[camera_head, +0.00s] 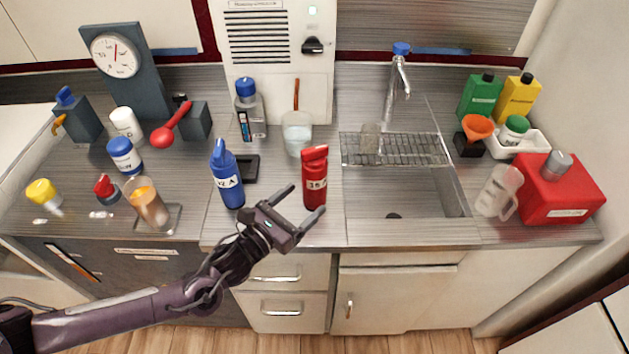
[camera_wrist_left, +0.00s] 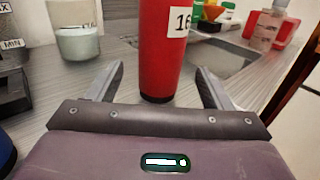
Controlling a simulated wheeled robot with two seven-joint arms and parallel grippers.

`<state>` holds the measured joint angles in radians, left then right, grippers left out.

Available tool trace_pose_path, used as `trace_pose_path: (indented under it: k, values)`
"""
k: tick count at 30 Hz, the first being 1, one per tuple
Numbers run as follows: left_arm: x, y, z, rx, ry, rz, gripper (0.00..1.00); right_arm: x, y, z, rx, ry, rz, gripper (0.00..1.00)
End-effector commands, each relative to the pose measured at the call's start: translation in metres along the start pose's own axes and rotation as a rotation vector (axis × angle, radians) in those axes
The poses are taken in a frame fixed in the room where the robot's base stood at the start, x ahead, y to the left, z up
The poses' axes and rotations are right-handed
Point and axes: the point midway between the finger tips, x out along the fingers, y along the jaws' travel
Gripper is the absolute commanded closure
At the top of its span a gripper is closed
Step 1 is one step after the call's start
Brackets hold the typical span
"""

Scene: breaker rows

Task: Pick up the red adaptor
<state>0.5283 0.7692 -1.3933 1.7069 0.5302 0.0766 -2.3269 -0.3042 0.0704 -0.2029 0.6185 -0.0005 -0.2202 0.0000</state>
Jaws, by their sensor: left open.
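A red cylinder (camera_head: 315,165) with a white number label stands upright near the front edge of the counter, left of the sink. In the left wrist view the red cylinder (camera_wrist_left: 163,55) stands between and beyond my finger pads, its top cut off by the frame. My left gripper (camera_head: 304,200) is open and empty at the counter's front edge, with its fingers pointing at the cylinder. A smaller red piece (camera_head: 106,188) with a dark part lies at the left of the counter. I cannot tell which is called the adaptor. My right gripper is not in view.
A blue bottle (camera_head: 227,178) stands left of the red cylinder, with a dark flat box (camera_head: 244,168) behind. A glass beaker (camera_head: 297,133) stands behind the cylinder. The sink (camera_head: 400,190) opens to the right. A red canister (camera_head: 560,190) is at the far right.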

Motion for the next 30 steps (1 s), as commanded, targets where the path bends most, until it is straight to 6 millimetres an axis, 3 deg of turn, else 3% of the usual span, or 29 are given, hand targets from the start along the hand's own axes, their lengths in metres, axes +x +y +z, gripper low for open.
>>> trace_pose_path:
  k: [7,15,24,30]
  values:
    - [0.021,-0.001,0.003,-0.001,-0.002,0.000,0.27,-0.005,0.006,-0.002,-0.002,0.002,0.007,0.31]
    - [0.062,0.000,0.003,-0.001,-0.001,0.001,0.27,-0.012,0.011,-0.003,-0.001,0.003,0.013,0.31]
    - [0.068,0.000,0.001,-0.002,0.001,0.001,0.27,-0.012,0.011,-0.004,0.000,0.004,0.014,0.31]
    - [0.068,0.000,0.001,-0.002,0.000,0.001,0.50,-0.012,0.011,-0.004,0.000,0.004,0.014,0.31]
